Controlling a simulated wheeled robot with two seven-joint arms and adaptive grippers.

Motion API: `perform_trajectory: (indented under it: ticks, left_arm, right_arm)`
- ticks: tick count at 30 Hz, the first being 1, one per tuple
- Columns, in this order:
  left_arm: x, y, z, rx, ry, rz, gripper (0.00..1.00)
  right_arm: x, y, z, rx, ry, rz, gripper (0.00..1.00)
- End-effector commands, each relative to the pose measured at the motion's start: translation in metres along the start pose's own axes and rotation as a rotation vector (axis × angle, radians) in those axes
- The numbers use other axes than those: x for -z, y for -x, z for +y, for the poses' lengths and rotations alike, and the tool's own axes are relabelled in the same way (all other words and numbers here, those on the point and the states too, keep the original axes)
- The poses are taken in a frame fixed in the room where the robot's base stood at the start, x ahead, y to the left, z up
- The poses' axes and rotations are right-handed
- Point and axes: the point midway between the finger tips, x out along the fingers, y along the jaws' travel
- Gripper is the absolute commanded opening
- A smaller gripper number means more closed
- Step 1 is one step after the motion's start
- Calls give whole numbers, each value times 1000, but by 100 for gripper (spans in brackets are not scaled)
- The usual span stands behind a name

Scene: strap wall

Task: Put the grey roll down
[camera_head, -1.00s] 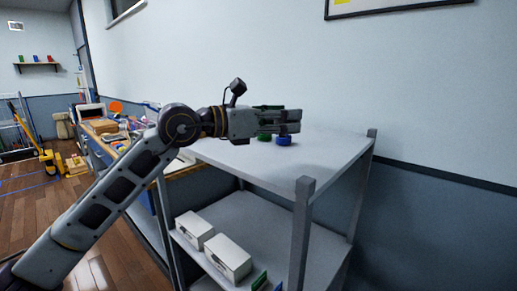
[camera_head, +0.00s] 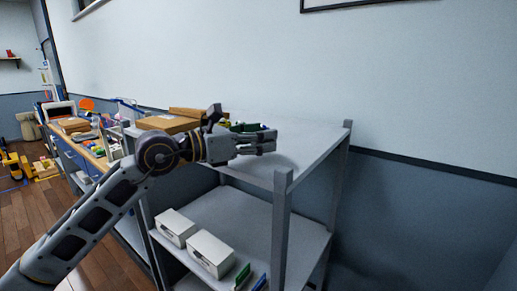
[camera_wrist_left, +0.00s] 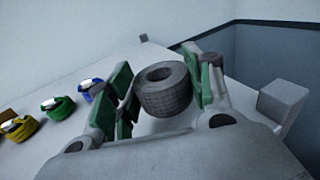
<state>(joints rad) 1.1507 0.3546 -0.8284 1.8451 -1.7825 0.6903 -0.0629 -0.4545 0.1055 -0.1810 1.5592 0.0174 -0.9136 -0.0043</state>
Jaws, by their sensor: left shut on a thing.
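The grey roll (camera_wrist_left: 165,92) is a ribbed ring with a dark hole, seen in the left wrist view. It sits between the green-padded fingers of my left gripper (camera_head: 274,140), which is shut on it. In the head view the gripper hides the roll. The gripper is over the front part of the rack's grey top shelf (camera_head: 305,140), near the front corner post (camera_head: 283,178). I cannot tell whether the roll touches the shelf. My right gripper is not in view.
White boxes (camera_head: 210,252) stand on the lower shelf. The top's right side looks clear.

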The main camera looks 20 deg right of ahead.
Motion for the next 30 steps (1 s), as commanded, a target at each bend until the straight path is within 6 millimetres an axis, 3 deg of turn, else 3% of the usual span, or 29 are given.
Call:
perform_trajectory:
  ticks: [8, 27, 28, 30]
  left_arm:
    - [26, -1, 0, -1, 1, 0, 27]
    - [30, -1, 0, 0, 0, 0, 27]
    - [30, -1, 0, 0, 1, 0, 53]
    - [30, -1, 0, 0, 1, 0, 62]
  right_arm:
    - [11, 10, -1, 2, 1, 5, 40]
    - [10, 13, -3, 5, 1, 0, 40]
    - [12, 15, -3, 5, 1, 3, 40]
    - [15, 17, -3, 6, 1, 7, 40]
